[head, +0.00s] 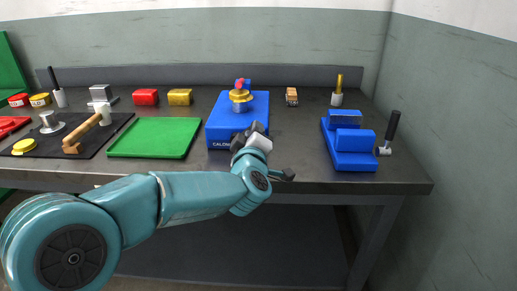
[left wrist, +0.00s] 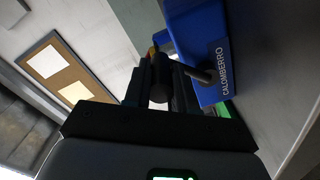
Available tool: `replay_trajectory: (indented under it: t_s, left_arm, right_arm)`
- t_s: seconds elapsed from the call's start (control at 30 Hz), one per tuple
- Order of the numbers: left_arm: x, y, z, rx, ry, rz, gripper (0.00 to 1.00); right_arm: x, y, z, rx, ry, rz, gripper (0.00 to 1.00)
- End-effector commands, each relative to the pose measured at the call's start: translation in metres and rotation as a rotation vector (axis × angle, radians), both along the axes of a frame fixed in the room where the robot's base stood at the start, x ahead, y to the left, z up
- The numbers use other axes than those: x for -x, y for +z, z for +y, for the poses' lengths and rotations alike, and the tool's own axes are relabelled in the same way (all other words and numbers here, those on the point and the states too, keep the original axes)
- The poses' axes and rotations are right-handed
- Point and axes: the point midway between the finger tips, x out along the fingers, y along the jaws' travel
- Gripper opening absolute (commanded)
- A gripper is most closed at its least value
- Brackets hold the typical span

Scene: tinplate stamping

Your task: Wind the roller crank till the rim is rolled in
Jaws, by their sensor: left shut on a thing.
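The rolling machine's blue base (head: 222,125), lettered CALOMBERRO, stands on the bench in the middle of the head view. A brass-coloured round piece (head: 240,95) sits on top, with small red and blue parts above it. My left gripper (head: 248,134) is at the front right of this base. In the left wrist view the left gripper (left wrist: 161,88) is shut on the dark crank handle (left wrist: 161,72). The crank arm (left wrist: 200,75) runs from it toward the blue base (left wrist: 200,40). The gripper hides the crank in the head view. My right gripper is not in view.
A green mat (head: 155,138) lies left of the base. A black mat (head: 75,139) with a mallet (head: 86,131) is farther left. A second blue machine (head: 352,160) with a black-handled lever (head: 391,128) stands right. Red (head: 145,97) and yellow (head: 180,97) tins are behind.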

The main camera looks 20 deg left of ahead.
Motion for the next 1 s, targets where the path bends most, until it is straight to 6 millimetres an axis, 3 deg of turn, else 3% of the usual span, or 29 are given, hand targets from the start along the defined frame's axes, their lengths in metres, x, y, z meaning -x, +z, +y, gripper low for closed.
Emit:
replay_trajectory:
  t_s: [0.5,1.0]
  left_arm:
    - [0.009,0.017,0.032,0.467,0.003,-0.141,0.00]
    - [0.016,0.022,0.056,0.789,0.005,-0.233,0.00]
  right_arm:
    - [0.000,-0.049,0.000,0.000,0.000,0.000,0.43]
    - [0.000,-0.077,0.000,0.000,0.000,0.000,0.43]
